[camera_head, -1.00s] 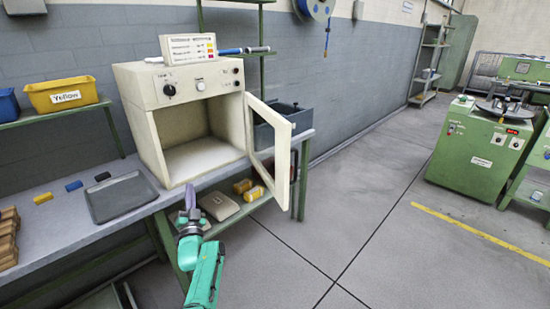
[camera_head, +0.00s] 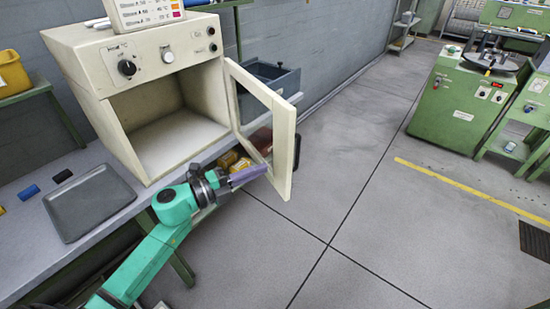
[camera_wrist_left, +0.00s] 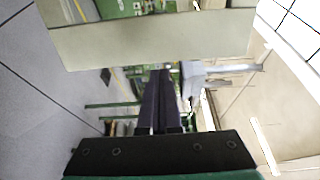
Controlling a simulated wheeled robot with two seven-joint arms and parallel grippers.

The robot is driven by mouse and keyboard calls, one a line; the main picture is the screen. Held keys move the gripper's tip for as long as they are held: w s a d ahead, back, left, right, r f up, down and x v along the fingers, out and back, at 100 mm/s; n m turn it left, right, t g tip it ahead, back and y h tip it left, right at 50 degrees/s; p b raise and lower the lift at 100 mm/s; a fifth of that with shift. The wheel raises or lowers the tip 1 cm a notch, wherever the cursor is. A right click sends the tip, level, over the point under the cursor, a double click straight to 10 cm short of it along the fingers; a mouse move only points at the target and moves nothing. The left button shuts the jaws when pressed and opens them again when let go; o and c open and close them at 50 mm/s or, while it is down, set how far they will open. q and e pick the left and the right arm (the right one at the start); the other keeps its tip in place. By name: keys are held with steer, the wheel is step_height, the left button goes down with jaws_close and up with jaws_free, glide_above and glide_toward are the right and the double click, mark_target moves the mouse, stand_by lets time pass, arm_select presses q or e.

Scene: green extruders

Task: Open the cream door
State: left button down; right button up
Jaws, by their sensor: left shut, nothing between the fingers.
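The cream oven stands on the bench, and its cream door (camera_head: 284,144) is swung wide open on its right-hand hinge. The door is a frame around a window. My left gripper (camera_head: 250,175) is shut and empty, its purple-grey fingers pointing right at the inner side of the door's lower part. I cannot tell whether the tips touch the door. In the left wrist view the shut fingers (camera_wrist_left: 160,95) point at a pale door bar (camera_wrist_left: 150,38) crossing the top. The oven cavity (camera_head: 180,140) is open and looks empty. My right gripper is not in view.
A dark grey tray (camera_head: 90,203) and small blue and black blocks lie on the bench left of the oven. A grey bin (camera_head: 268,88) stands behind the door. Yellow items sit on the shelf below. The floor (camera_head: 360,220) to the right is clear.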

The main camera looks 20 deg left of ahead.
mark_target(286, 160)
arm_select(q)
steer(key=x, duration=0.2)
steer(key=p+x, duration=0.1)
steer(key=x, duration=0.1)
steer(key=shift+w+d+r, duration=0.2)
steer(key=shift+d+r, duration=0.05)
steer(key=shift+d, duration=0.05)
steer(key=shift+w+d+f, duration=0.1)
steer(key=shift+w+d, duration=0.05)
steer(key=shift+d, duration=0.05)
steer(key=shift+w+f, duration=0.1)
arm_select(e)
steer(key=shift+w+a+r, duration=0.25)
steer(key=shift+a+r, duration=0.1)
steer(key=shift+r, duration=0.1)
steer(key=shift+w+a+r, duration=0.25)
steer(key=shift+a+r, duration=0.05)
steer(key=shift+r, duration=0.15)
